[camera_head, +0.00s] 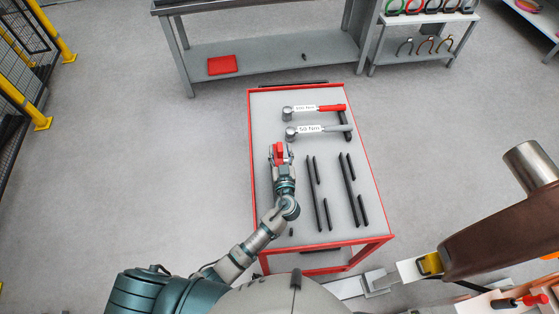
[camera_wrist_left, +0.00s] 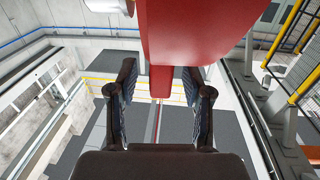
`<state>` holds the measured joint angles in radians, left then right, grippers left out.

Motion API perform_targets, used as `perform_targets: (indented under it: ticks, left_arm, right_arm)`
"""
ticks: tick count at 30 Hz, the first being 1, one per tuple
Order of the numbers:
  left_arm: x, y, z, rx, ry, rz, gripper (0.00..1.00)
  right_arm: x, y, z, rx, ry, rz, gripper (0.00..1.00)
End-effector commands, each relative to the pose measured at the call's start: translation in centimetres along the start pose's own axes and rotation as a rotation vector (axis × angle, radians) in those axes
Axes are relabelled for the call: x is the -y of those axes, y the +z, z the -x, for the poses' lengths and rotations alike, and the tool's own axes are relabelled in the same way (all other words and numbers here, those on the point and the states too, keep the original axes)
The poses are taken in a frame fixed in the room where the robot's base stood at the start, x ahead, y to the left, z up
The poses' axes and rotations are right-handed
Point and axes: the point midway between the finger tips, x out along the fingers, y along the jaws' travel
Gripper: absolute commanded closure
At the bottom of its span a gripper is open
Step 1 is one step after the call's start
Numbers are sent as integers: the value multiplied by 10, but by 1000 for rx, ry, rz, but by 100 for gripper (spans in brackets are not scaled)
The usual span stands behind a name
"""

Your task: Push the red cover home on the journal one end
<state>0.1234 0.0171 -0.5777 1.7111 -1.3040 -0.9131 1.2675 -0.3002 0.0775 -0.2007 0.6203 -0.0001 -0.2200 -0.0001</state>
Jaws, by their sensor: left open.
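My left gripper (camera_head: 281,168) reaches over the red-edged trolley, with its fingers pointing away from me. A red piece (camera_head: 280,152) sits at its fingertips; it may be the red cover. In the left wrist view, my left gripper (camera_wrist_left: 160,82) is open, and a large red body (camera_wrist_left: 195,30) with a narrow red part fills the space above and between the fingers. Contact with the fingers cannot be told. A bare metal journal (camera_head: 527,165) sticks out of a brown shaft (camera_head: 500,240) at the right; which end it is cannot be told. My right gripper is out of view.
Yellow posts (camera_head: 50,35) stand at the left. Floor left of the trolley is clear.

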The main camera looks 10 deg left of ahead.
Motion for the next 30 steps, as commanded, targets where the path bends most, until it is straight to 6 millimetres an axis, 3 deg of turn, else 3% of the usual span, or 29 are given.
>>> perform_targets:
  ticks: [3,10,16,17,30]
  left_arm:
    - [1,-1,-12,0,0,0,50]
    - [3,0,-13,0,0,3,50]
    - [3,0,-13,0,0,3,98]
    - [2,0,-13,0,0,2,100]
    - [1,-4,-13,-2,1,2,100]
  right_arm:
    - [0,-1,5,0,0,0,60]
    - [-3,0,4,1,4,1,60]
    - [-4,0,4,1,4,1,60]
    - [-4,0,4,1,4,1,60]
    - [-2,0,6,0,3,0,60]
